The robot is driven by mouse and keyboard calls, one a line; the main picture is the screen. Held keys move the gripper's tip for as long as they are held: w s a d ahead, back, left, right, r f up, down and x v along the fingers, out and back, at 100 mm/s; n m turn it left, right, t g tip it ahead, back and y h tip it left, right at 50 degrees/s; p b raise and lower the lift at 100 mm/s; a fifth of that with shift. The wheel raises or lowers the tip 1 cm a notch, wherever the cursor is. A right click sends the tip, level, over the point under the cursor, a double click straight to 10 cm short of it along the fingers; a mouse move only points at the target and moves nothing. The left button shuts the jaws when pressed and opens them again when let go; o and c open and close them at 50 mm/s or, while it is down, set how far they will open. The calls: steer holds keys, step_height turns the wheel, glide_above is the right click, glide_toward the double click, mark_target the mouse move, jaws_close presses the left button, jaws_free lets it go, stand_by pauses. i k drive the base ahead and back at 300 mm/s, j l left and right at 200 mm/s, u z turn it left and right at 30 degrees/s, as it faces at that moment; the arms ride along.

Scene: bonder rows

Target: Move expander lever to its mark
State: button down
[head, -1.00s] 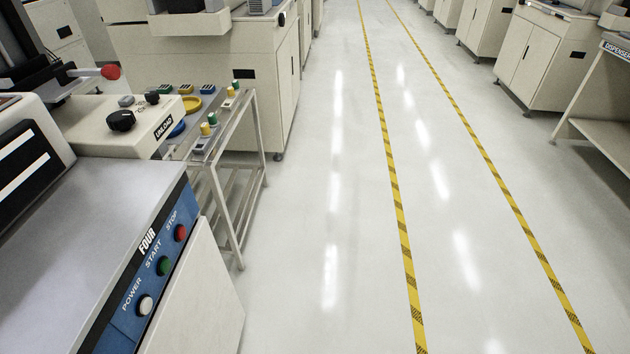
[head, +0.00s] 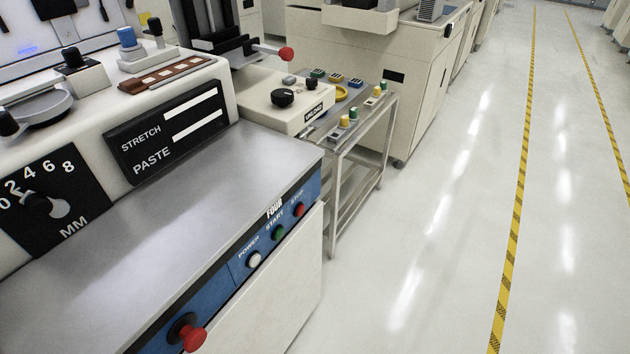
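A lever with a red ball end (head: 286,54) sticks out to the right from a dark upright mechanism at the back of the near machine. Beside the dial is a black panel (head: 165,138) reading STRETCH and PASTE, with two white strips. No label shows which of these is the expander lever, and I cannot make out its mark. My gripper is not in view.
The near machine's grey top (head: 150,215) stands at left, its blue front panel bearing POWER, START and STOP buttons and a red knob (head: 188,335). A metal cart (head: 335,190) stands beyond it. The floor (head: 440,260) at right is clear, with yellow-black tape lines.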

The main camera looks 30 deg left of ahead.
mark_target(38, 205)
steer(key=u, duration=1.8)
steer(key=k+l, duration=0.4)
